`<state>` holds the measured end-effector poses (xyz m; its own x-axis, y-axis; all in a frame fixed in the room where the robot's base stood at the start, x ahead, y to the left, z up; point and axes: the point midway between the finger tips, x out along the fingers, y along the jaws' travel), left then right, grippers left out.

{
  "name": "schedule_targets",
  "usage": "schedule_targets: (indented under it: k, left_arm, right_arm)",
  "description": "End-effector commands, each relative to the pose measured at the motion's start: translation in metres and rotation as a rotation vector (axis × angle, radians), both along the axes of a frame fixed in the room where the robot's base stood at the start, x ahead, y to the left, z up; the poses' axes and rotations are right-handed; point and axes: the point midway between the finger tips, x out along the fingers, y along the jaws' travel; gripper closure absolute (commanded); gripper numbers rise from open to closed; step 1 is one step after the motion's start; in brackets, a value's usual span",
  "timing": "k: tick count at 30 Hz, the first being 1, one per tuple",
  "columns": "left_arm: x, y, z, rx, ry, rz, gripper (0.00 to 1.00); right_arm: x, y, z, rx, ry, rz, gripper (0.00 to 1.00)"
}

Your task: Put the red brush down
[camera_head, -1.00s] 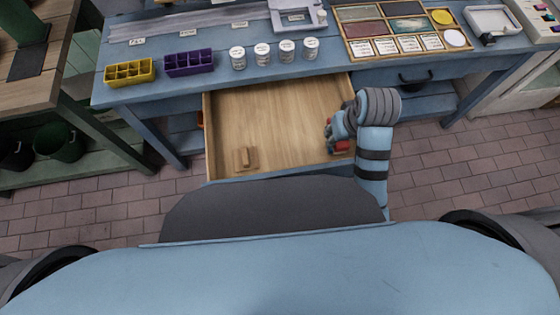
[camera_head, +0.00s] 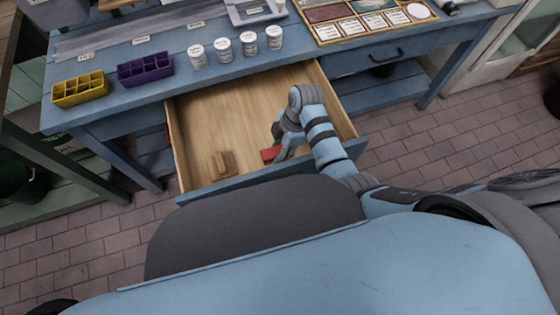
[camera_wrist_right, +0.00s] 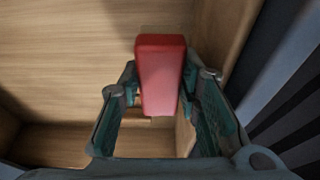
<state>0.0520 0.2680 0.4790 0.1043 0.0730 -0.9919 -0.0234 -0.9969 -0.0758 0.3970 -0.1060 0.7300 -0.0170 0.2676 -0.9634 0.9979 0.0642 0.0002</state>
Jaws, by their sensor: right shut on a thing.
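The red brush (camera_head: 270,154) is in my right gripper (camera_head: 281,146), inside the open drawer (camera_head: 235,105) near its front right. In the right wrist view, the red brush (camera_wrist_right: 160,75) sits between the two fingers of my right gripper (camera_wrist_right: 160,92), which are shut on it. Wooden drawer floor and walls show around it. I cannot tell whether the brush touches the drawer floor. My left gripper is not in view.
A wooden block-like object (camera_head: 222,164) lies at the drawer's front left. The blue table (camera_head: 120,100) above carries a yellow bin (camera_head: 80,90), a purple bin (camera_head: 145,69) and several white jars (camera_head: 223,48). The drawer's middle is clear.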

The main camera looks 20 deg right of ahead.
Motion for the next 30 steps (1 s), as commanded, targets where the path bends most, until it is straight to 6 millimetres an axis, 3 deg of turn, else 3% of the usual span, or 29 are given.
schedule_targets:
  k: [9, 20, 21, 24, 30]
  left_arm:
    - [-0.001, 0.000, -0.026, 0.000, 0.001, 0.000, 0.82]
    - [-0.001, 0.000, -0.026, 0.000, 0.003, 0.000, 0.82]
    - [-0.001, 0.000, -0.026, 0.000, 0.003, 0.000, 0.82]
    - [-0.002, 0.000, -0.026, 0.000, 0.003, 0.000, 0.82]
    - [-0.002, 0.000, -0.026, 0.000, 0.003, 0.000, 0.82]
  right_arm:
    - [0.000, 0.000, -0.057, 0.001, 0.000, -0.001, 1.00]
    - [0.000, 0.000, -0.060, 0.000, -0.002, -0.001, 1.00]
    - [0.000, 0.000, -0.060, 0.000, -0.002, -0.001, 0.63]
    - [0.000, 0.000, -0.059, 0.000, -0.001, -0.001, 0.49]
    - [0.000, 0.000, -0.059, 0.000, 0.000, -0.002, 0.49]
